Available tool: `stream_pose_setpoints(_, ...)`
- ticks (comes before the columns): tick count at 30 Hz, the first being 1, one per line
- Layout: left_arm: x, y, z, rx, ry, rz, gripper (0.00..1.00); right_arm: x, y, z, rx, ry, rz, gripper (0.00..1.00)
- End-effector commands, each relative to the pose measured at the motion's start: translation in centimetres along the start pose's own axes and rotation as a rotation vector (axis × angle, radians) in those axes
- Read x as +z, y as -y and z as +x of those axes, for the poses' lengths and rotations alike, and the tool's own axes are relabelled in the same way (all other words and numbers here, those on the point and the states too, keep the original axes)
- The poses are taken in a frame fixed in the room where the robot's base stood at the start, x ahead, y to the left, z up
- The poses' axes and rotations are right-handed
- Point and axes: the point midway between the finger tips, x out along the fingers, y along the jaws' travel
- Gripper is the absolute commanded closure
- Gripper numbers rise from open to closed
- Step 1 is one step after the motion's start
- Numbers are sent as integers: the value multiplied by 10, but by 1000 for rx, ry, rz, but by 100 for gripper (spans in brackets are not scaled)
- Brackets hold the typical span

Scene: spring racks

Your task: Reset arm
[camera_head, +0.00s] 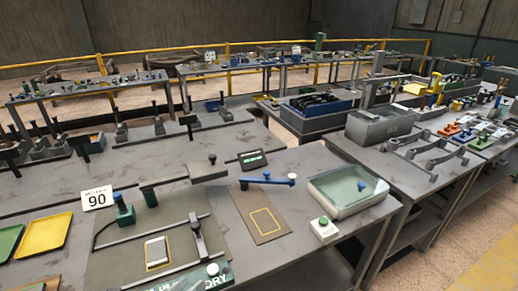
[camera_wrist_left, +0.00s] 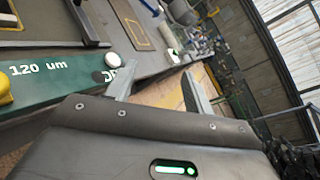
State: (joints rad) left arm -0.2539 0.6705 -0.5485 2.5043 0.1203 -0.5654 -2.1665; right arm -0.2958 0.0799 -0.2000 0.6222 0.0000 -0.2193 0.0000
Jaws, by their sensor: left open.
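My left gripper (camera_wrist_left: 162,78) shows in the wrist view with its two grey fingers apart and nothing between them. Beyond its fingertips is a green base (camera_wrist_left: 60,85) with white lettering and a round white knob (camera_wrist_left: 113,60). The head view shows the base (camera_head: 195,277) and knob (camera_head: 212,269) at the bottom edge. I cannot make out my left gripper clearly in the head view. A blue lever (camera_head: 262,179) with a white end lies across the bench near a dark plate with a yellow outline (camera_head: 265,220). My right gripper is in neither view.
A white box with a green button (camera_head: 324,228) stands near the bench's front edge. A translucent tray (camera_head: 345,203) holds a blue-topped item.

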Motion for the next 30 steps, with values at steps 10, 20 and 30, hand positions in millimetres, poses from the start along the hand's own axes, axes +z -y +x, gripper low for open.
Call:
stream_pose_setpoints(10,-16,-25,-1,157,-22,-385,48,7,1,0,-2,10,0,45)
stream_pose_setpoints(20,-34,-49,-8,320,-5,-757,48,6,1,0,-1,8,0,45)
stream_pose_setpoints(30,-56,-71,-21,497,57,-1136,48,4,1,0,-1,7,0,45)
